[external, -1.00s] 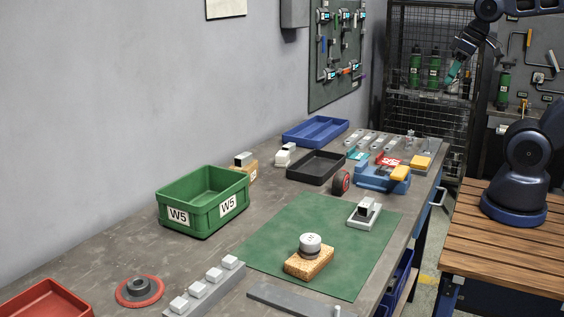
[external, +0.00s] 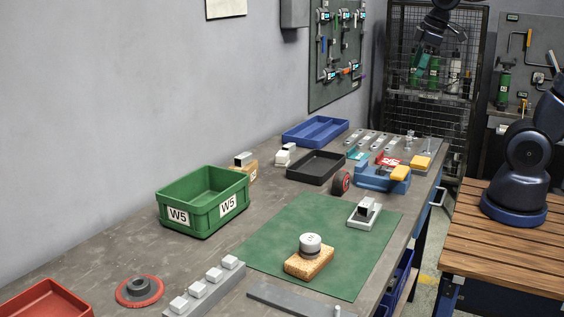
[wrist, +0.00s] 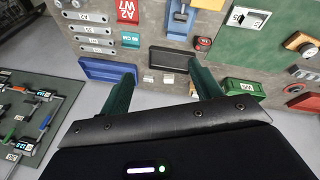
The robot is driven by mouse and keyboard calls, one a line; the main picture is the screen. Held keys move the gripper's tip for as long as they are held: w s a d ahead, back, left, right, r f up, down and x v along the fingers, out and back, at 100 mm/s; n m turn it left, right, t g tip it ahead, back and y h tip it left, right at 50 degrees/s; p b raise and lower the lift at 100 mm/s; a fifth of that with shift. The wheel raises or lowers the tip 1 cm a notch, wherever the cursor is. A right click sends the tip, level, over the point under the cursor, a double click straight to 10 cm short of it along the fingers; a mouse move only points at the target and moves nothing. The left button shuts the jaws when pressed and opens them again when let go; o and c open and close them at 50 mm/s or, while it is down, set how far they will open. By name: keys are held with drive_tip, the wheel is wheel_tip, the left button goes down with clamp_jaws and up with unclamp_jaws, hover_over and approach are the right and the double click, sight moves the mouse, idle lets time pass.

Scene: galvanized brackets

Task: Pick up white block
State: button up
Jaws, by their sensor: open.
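Several things could be the white block. A small white block (external: 284,156) with a dark part on top sits on the bench beside the black tray, on its wall side. Small white pieces (wrist: 168,79) by that tray also show in the wrist view. Several white cubes (external: 197,288) sit in a row on a grey bar at the near end of the bench. My gripper (external: 426,58) is high above the far end of the bench, well apart from all of them. In the wrist view its two green fingers (wrist: 163,82) are spread wide, with nothing held between them.
The black tray (external: 341,164), blue tray (external: 290,139) and green W5 bin (external: 163,212) stand around the small white block. A blue vise (external: 372,183) is at the right. A green mat (external: 290,218) carries a sponge with a knob and a bracket. The wall bounds the back.

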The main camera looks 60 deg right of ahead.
drive_tip(key=w+f+n+g+h, duration=0.1)
drive_tip(key=w+n, duration=0.3)
drive_tip(key=w, duration=0.8)
drive_tip(key=n+g+h, duration=0.2)
drive_tip(key=n, duration=1.1)
hover_over(282, 153)
drive_tip(key=s+a, duration=0.1)
drive_tip(key=a, duration=0.2)
wheel_tip(282, 153, down, 25)
drive_tip(key=shift+t, duration=0.3)
drive_tip(key=x, duration=0.5)
drive_tip(key=shift+s, duration=0.15)
drive_tip(key=shift+a+x, duration=0.15)
drive_tip(key=shift+x, duration=1.2)
drive_tip(key=shift+a+x, duration=0.15)
drive_tip(key=shift+x, duration=1.15)
drive_tip(key=shift+f, duration=0.1)
drive_tip(key=c, duration=1.1)
